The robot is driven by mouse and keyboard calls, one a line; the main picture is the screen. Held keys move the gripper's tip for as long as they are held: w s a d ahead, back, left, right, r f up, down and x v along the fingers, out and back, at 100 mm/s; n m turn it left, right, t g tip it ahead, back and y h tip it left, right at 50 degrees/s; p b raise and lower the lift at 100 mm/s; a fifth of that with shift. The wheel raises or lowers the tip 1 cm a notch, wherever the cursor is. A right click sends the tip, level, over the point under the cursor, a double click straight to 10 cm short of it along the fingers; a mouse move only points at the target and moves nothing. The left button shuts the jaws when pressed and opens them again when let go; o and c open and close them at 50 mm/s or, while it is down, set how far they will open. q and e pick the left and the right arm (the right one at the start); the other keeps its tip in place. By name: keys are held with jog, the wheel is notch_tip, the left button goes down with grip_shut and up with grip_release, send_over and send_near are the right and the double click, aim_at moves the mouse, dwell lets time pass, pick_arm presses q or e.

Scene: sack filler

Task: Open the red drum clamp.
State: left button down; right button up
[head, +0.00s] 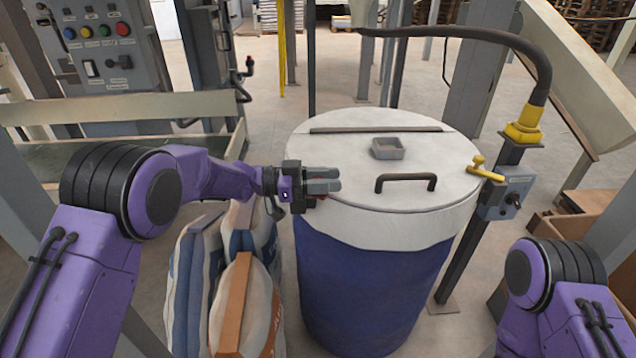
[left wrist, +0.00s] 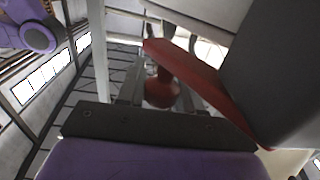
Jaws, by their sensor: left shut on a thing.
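The drum (head: 372,275) is blue with a pale top band and a white lid (head: 335,160) that has a dark handle (head: 405,179). My left gripper (head: 325,184) is at the left edge of the lid, shut on the red drum clamp. In the head view the gripper hides nearly all of the clamp; only a trace of red shows beneath the fingers. In the left wrist view the red clamp (left wrist: 192,72) is a flat red bar with a rounded red part beside it, close to the dark fingers. My right gripper is out of view; only part of that arm shows at the lower right.
Several filled sacks (head: 242,290) stand left of the drum, below my left arm. A yellow lever (head: 487,174) and a grey switch box (head: 507,198) on a post are at the right. A control panel (head: 95,45) is at the upper left. A black hose (head: 500,38) arches behind the drum.

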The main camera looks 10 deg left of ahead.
pick_arm(q)
jog(key=m+g+b, duration=0.1)
jog(key=g, duration=0.1)
jog(key=s+m+g+b, duration=0.1)
jog(key=shift+s+a+f+g, duration=0.2)
jog(key=shift+a+g, duration=0.15)
jog(key=shift+g, duration=0.05)
jog(key=shift+s+a+r+m+g+b, duration=0.1)
jog(key=shift+s+a+m+g+b, duration=0.2)
jog(key=shift+m+g+b, duration=0.45)
jog(key=shift+s+a+r+m+g+b, duration=0.15)
jog(key=shift+s+m+g+b, duration=0.3)
jog(key=shift+g, duration=0.5)
jog(key=c, duration=0.8)
grip_release()
jog(key=shift+a, duration=0.1)
jog(key=b+v, duration=0.2)
jog(key=v, duration=0.8)
jog(key=shift+w+a, duration=0.15)
jog(key=shift+w, duration=0.05)
